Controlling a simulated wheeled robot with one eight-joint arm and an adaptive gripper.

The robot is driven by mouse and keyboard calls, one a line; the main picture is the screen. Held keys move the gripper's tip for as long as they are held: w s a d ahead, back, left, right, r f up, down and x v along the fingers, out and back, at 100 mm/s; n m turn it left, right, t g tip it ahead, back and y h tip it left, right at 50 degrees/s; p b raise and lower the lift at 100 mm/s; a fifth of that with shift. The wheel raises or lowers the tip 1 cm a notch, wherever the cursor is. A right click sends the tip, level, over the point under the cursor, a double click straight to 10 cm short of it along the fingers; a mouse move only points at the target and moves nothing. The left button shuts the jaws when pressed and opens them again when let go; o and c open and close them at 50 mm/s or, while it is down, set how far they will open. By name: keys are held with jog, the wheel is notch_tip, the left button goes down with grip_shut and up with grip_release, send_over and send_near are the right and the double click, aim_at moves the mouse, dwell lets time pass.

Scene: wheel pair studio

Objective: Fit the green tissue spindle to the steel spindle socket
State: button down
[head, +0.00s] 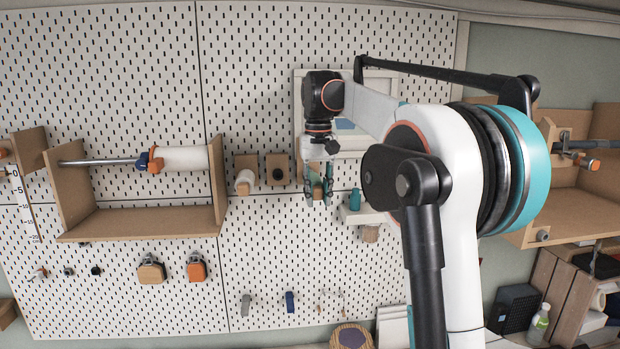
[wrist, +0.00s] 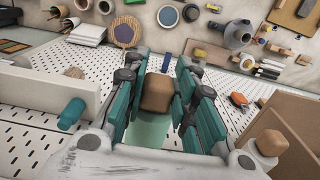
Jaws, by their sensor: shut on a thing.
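My gripper (head: 318,198) hangs in front of the pegboard, fingers pointing down. In the wrist view its teal fingers (wrist: 158,95) are closed around the green tissue spindle (wrist: 147,132), a pale green body with a rounded tan end (wrist: 157,92). The fingers hide its sides. In the head view the spindle is hard to make out between the fingers. Left of the gripper is a wooden bracket (head: 278,162) with a dark round piece (head: 278,175) on its face. I cannot tell whether that is the steel spindle socket.
Farther left, a wooden holder (head: 135,222) has a white roll (head: 180,159) on a steel rod. The pegboard below my gripper is mostly bare.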

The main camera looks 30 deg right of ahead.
aim_at(316, 185)
jog(key=shift+w, duration=0.15)
dwell(0.3)
jog(key=shift+w+d+p, duration=0.3)
jog(key=shift+w+p, duration=0.1)
jog(key=shift+w, duration=0.25)
jog(key=shift+w+d+p, duration=0.3)
jog(key=shift+w+p, duration=0.05)
jog(key=shift+w, duration=0.25)
jog(key=shift+w+p, duration=0.15)
jog(key=shift+p, duration=0.15)
dwell(0.5)
jog(key=shift+w+d+p, duration=0.4)
jog(key=shift+w, duration=0.4)
jog(key=c, duration=1.2)
grip_release()
jog(key=shift+r, duration=0.1)
notch_tip(316, 185, up, 12)
jog(key=shift+f, duration=0.1)
